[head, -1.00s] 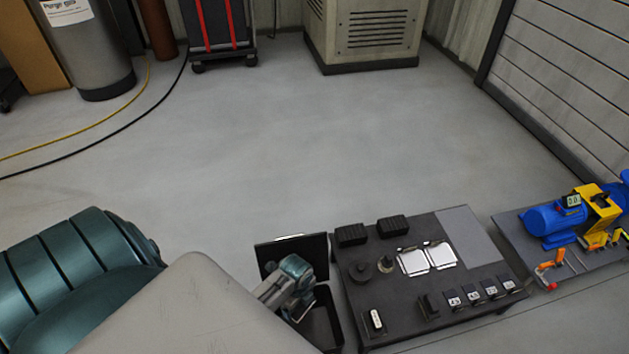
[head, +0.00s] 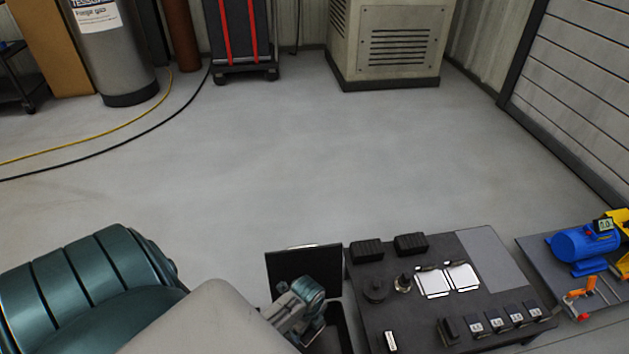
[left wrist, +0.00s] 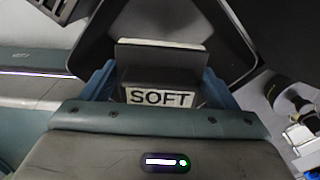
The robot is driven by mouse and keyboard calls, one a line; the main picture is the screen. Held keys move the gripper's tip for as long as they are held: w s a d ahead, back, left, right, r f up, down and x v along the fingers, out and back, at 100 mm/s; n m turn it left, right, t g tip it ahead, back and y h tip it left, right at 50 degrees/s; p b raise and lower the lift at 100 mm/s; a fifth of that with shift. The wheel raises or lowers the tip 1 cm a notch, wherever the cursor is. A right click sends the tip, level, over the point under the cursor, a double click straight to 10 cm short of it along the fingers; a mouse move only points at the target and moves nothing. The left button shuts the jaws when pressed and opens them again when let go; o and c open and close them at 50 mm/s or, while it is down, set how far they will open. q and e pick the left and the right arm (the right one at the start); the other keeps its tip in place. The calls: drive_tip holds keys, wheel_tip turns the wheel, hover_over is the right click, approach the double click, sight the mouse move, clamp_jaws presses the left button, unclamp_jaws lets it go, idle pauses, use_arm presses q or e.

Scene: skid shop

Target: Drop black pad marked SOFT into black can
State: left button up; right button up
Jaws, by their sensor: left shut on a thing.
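The black pad marked SOFT (left wrist: 160,96) is held between the blue fingers of my left gripper (left wrist: 158,84) in the left wrist view, its white label facing the camera. The black can (head: 341,325) stands left of the dark table in the head view, with its lid (head: 300,262) raised at the back. My left gripper (head: 314,322) is over the can there, and the arm hides part of the opening. In the left wrist view dark can walls (left wrist: 222,40) lie behind the pad. I cannot tell how far the pad is inside. My right gripper is in neither view.
The dark table (head: 440,325) beside the can holds black blocks (head: 411,243), round dark parts (head: 375,289), white cards (head: 447,280) and several small labelled pieces. A blue machine (head: 585,245) stands farther right. The floor behind is clear.

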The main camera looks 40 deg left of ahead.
use_arm(q)
drive_tip(key=o, duration=0.9)
wheel_tip(320, 180, up, 10)
drive_tip(key=p, duration=0.3)
drive_tip(key=shift+r, duration=0.4)
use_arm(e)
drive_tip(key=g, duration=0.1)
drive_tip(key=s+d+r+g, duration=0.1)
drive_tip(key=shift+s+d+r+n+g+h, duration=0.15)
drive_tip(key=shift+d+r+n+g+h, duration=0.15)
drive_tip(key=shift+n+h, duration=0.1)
use_arm(q)
drive_tip(key=shift+d, duration=0.1)
